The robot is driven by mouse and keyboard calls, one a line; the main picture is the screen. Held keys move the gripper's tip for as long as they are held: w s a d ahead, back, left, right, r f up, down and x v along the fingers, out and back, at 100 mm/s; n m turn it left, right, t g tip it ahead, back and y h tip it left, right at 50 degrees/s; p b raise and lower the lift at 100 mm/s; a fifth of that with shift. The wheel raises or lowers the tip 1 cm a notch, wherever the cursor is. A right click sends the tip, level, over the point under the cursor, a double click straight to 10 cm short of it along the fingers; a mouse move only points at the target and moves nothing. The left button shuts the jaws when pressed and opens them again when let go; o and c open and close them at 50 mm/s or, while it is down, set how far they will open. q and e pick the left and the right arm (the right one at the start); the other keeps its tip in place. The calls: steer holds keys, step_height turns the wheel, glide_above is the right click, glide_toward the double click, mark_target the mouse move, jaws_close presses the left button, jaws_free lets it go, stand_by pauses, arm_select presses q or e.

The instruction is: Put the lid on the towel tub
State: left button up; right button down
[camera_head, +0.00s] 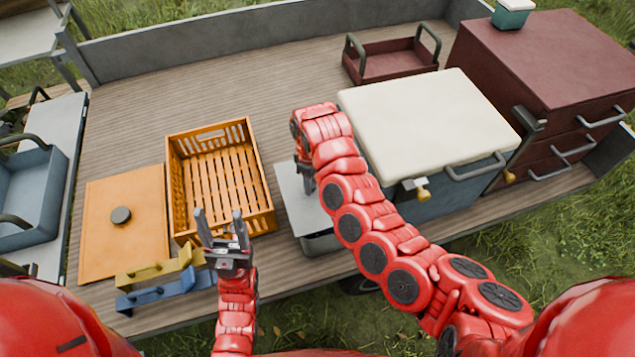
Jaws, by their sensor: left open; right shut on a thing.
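A grey tub (318,243) with a pale grey flat lid or top (291,205) stands near the front edge of the bed, right of the orange crate. I take it for the towel tub. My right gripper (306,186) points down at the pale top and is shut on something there. My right arm hides the held part and much of the tub, so I cannot tell whether the lid is seated. My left gripper (222,222) is open and empty, in front of the orange crate's near edge.
The empty orange slatted crate (262,205) is at centre left. Yellow (160,268) and blue (165,293) handled tools lie in front. A cream-lidded cooler (425,115) and maroon drawers (540,60) stand right.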

mark_target(317, 189)
steer(key=shift+w+d, duration=0.25)
steer(key=shift+d, duration=0.35)
steer(key=f+p, duration=0.2)
steer(key=f, duration=0.1)
steer(key=shift+w+d+f, duration=0.1)
steer(key=shift+d+f, duration=0.1)
steer(key=shift+f, duration=0.2)
steer(key=shift+c, duration=2.4)
jaws_free()
step_height(317, 189, up, 12)
steer(key=b, duration=0.2)
